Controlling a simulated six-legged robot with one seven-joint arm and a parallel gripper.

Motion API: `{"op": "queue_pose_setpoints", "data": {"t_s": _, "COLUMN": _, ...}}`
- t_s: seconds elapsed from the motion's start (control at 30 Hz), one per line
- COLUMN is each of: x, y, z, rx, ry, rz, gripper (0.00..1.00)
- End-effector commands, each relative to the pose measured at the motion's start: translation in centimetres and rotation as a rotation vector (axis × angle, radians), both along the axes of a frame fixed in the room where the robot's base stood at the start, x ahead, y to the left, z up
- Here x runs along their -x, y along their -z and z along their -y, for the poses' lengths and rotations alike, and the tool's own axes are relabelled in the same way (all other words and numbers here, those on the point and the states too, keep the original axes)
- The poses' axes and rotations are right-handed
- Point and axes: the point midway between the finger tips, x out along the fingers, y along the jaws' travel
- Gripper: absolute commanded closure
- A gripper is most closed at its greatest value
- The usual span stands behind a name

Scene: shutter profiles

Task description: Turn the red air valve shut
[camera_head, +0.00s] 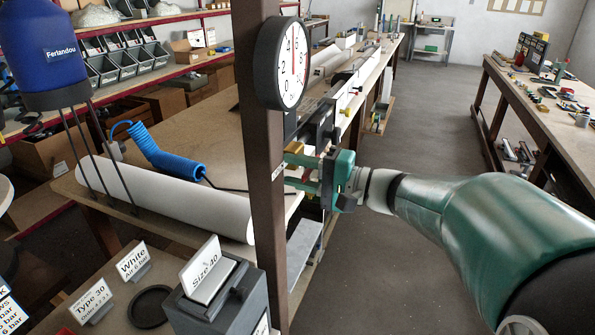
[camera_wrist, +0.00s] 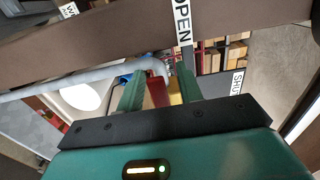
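A grey pipe (camera_wrist: 95,76) runs in from the left and bends down at the handle. The labels OPEN (camera_wrist: 183,25) and SHUT (camera_wrist: 237,82) stand above and to the right. My gripper (camera_wrist: 160,88) has its green fingers apart, around the handle; contact cannot be told. In the head view my gripper (camera_head: 301,173) reaches the brown post (camera_head: 266,185) from the right, and the post partly hides it.
A round gauge (camera_head: 281,63) is on the post above my gripper. A bench with a white roll (camera_head: 165,195) and blue coiled hose (camera_head: 165,155) lies left. A grey box with a Size 40 card (camera_head: 205,275) stands below. The floor at right is clear.

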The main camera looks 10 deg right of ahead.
Motion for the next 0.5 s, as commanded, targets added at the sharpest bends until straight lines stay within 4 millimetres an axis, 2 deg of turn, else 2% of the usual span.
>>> {"op": "queue_pose_setpoints", "data": {"t_s": 0.03, "x": 0.01, "y": 0.00, "z": 0.02, "rx": 0.000, "ry": 0.000, "rz": 0.000, "gripper": 0.73}}
{"op": "queue_pose_setpoints", "data": {"t_s": 0.17, "x": 0.02, "y": 0.00, "z": 0.03, "rx": 0.000, "ry": 0.000, "rz": 0.000, "gripper": 0.99}}
{"op": "queue_pose_setpoints", "data": {"t_s": 0.5, "x": 0.02, "y": -0.06, "z": 0.05, "rx": -0.006, "ry": 0.001, "rz": -0.008, "gripper": 1.00}}
